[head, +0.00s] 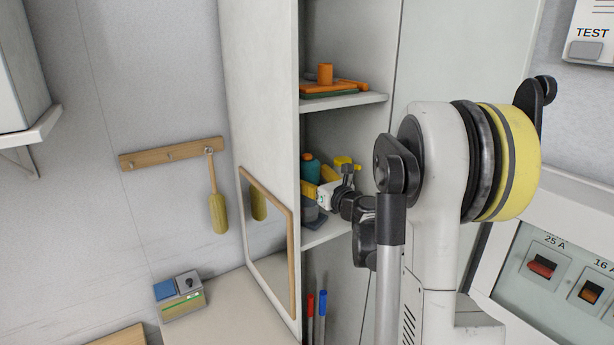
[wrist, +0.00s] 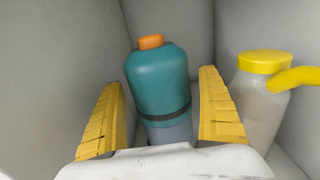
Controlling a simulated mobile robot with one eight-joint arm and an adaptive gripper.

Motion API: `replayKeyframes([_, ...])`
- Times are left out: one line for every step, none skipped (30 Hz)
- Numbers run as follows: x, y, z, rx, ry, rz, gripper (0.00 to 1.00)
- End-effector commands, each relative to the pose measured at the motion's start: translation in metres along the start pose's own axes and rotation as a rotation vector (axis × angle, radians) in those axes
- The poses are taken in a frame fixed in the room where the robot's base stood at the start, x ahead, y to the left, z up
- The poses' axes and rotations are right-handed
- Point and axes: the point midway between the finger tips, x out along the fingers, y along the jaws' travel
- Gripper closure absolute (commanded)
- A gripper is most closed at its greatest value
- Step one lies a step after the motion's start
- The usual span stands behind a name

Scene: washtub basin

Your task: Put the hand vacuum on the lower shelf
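A teal and grey upright body with an orange top and a dark band, which looks like the hand vacuum (wrist: 158,80), stands in the wrist view. Its teal part (head: 311,168) and grey lower part show in the head view on a cabinet shelf (head: 328,232), below a higher shelf. My gripper (wrist: 160,98) is open, with one yellow finger on each side of the body. Narrow gaps show between the fingers and the body. In the head view my gripper (head: 318,183) is inside this compartment. The white palm hides the body's base in the wrist view.
A yellow-capped bottle (wrist: 264,95) stands close right of my gripper. The higher shelf (head: 345,101) holds an orange and green item (head: 330,88). The cabinet's side wall (head: 262,120) is close on the left. Red and blue pens or handles (head: 316,305) stand below.

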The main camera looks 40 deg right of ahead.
Motion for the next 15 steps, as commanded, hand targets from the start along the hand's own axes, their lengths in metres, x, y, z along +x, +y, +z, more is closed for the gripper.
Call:
replayKeyframes([0.000,0.000,0.000,0.000,0.000,0.000,0.12])
replayKeyframes([0.000,0.000,0.000,0.000,0.000,0.000,0.12])
replayKeyframes([0.000,0.000,0.000,0.000,0.000,0.000,0.12])
replayKeyframes([0.000,0.000,0.000,0.000,0.000,0.000,0.12])
replayKeyframes([0.000,0.000,0.001,0.000,0.000,0.000,0.12])
replayKeyframes([0.000,0.000,0.003,0.000,0.000,0.000,0.12])
replayKeyframes([0.000,0.000,0.005,0.000,0.000,0.000,0.12])
replayKeyframes([-0.003,0.000,0.004,0.000,0.000,-0.001,0.12])
replayKeyframes([-0.009,-0.001,0.003,0.000,0.000,-0.002,0.12])
replayKeyframes([-0.014,-0.001,0.003,0.000,0.000,-0.002,0.12])
replayKeyframes([-0.020,-0.001,0.003,0.000,0.000,-0.003,0.12])
replayKeyframes([-0.028,-0.001,0.003,0.000,0.000,-0.003,0.12])
replayKeyframes([-0.035,-0.001,0.003,0.000,0.000,-0.003,0.12])
replayKeyframes([-0.043,-0.001,0.003,0.000,0.000,-0.004,0.12])
replayKeyframes([-0.052,-0.001,0.003,0.000,0.000,-0.004,0.12])
